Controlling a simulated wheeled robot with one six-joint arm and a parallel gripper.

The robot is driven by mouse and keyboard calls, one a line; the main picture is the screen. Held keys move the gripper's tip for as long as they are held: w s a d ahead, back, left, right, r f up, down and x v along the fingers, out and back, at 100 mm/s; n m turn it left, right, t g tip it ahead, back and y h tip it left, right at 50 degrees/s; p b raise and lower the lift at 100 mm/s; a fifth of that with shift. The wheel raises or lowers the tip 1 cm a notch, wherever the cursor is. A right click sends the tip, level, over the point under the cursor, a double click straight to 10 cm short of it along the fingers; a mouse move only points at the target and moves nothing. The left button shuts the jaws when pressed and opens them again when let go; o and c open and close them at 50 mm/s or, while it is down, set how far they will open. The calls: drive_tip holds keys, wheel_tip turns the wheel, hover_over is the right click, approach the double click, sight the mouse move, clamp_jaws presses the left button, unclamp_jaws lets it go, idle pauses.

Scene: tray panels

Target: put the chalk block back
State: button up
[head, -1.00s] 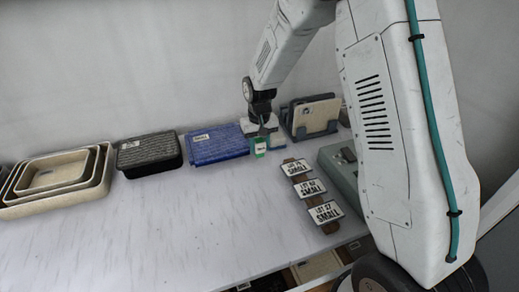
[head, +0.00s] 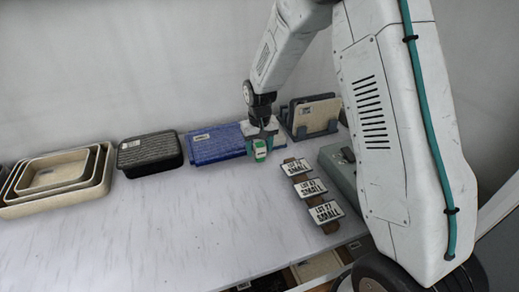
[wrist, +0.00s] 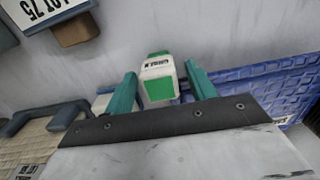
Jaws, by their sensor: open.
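The chalk block (head: 260,152) is a small white and green block with a printed label, just below my gripper (head: 261,136) in the head view. In the wrist view the chalk block (wrist: 158,80) lies between the two green fingers of my gripper (wrist: 161,72). The fingers are spread, with a gap visible on each side of it. The block looks tilted in the head view. Whether it touches the table or leans on something is hard to tell.
A blue textured tray (head: 214,146) is left of my gripper, then a black tray (head: 149,154) and nested beige trays (head: 95,186). A grey rack (head: 300,131) stands behind right. Label plates (head: 311,188) and a grey-green box (head: 343,180) are at right. The front-left table is clear.

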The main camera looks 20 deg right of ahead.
sight(260, 145)
wheel_tip(260, 145, up, 11)
drive_tip(key=shift+f, duration=0.1)
drive_tip(key=s+d+r, duration=0.1)
drive_tip(key=s+r, duration=0.8)
drive_tip(key=r, duration=0.1)
drive_tip(key=s+d+r, duration=0.1)
drive_tip(key=s+r, duration=0.1)
drive_tip(key=s, duration=1.1)
drive_tip(key=s+d+r+t, duration=0.1)
drive_tip(key=s+r, duration=0.2)
drive_tip(key=s, duration=1.1)
drive_tip(key=shift+r, duration=0.1)
